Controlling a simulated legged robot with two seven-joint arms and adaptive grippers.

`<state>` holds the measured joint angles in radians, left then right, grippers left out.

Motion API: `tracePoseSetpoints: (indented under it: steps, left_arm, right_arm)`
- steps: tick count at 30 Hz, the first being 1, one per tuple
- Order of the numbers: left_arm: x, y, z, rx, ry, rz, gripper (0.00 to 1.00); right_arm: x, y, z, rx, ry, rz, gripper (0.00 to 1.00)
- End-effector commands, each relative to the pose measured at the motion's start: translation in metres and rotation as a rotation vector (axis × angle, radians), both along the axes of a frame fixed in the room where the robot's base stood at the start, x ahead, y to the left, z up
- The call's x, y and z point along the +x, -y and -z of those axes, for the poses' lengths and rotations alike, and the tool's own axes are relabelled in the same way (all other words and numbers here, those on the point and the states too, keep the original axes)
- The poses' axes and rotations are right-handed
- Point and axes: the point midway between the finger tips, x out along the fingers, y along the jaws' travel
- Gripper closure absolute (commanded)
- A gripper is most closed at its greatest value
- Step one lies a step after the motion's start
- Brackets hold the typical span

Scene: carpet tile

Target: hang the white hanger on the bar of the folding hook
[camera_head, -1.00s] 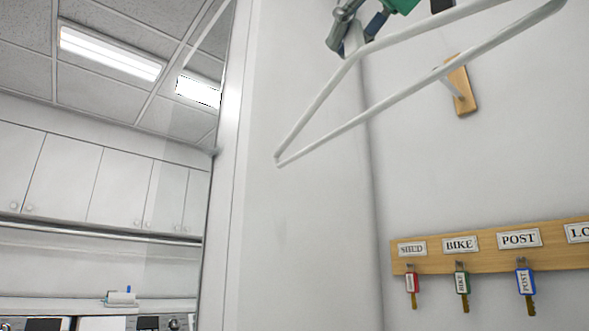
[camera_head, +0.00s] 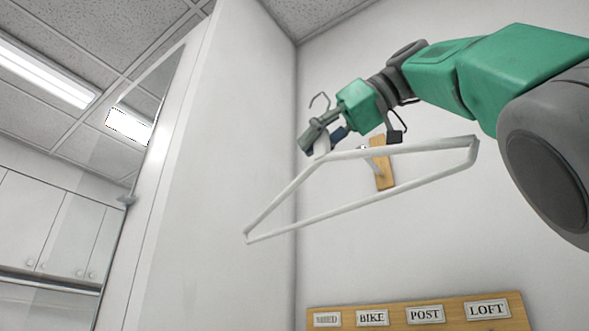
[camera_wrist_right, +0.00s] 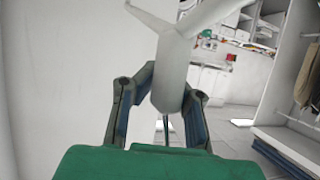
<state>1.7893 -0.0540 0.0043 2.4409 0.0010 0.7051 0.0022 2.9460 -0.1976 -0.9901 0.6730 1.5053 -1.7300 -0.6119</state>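The white hanger (camera_head: 355,205) hangs in the air in the head view, with its thin metal hook (camera_head: 318,102) pointing up. My right gripper (camera_head: 322,143) is shut on the hanger's neck. In the right wrist view the hanger's white neck (camera_wrist_right: 172,75) lies between the fingers of my right gripper (camera_wrist_right: 165,95). The folding hook (camera_head: 384,172) is a wooden plate on the white wall with a pale bar standing out; the hanger and gripper partly cover it. I cannot tell the depth gap between hanger and bar. My left gripper is not in view.
A wooden key board (camera_head: 420,313) with name labels is on the wall below. A white wall panel (camera_head: 220,170) stands to the left of the hanger. White cabinets (camera_head: 50,225) are at the far left. Shelves (camera_wrist_right: 275,40) show at the right in the wrist view.

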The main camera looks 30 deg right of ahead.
Motion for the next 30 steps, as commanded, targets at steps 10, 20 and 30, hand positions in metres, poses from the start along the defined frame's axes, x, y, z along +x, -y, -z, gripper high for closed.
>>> tracePoseSetpoints:
  steps: [10, 20, 30]
  left_arm:
    - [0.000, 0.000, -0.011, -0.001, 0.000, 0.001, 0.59]
    - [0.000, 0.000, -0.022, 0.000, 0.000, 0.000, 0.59]
    - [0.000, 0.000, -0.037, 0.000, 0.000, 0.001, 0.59]
  right_arm:
    - [0.016, 0.027, -0.002, 0.000, 0.000, 0.000, 1.00]
    - [0.031, 0.057, -0.003, 0.001, 0.001, 0.000, 1.00]
    - [0.047, 0.089, -0.003, 0.003, -0.001, 0.001, 1.00]
